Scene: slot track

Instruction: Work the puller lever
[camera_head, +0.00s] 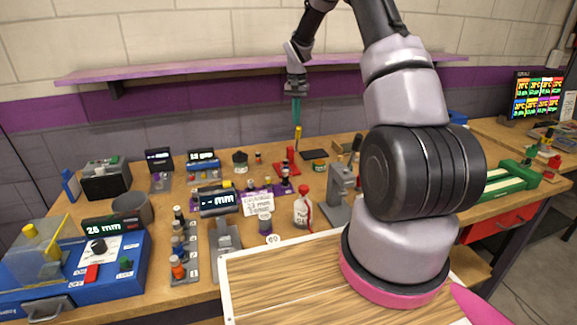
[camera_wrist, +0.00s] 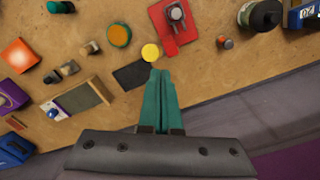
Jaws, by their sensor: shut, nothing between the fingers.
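My gripper (camera_head: 296,119) hangs fingers-down above the back of the workbench, its teal fingers shut with nothing between them. In the wrist view the fingertips (camera_wrist: 160,75) lie close to a round yellow knob (camera_wrist: 151,52). In the head view this knob tops an upright yellow piece (camera_head: 298,133) just below the fingertips, with a small gap seen between them. Beside it is a red device (camera_head: 290,162) with an upright part, which looks like the puller; its red base (camera_wrist: 187,42) carries grey metal parts in the wrist view. How the yellow piece joins it is unclear.
A dark flat pad (camera_head: 314,155) and a green-orange round tin (camera_head: 319,165) sit close by. A grey press (camera_head: 340,184) stands in front, partly behind my arm. A purple shelf (camera_head: 200,69) runs along the wall. A wooden board (camera_head: 300,280) lies at the front.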

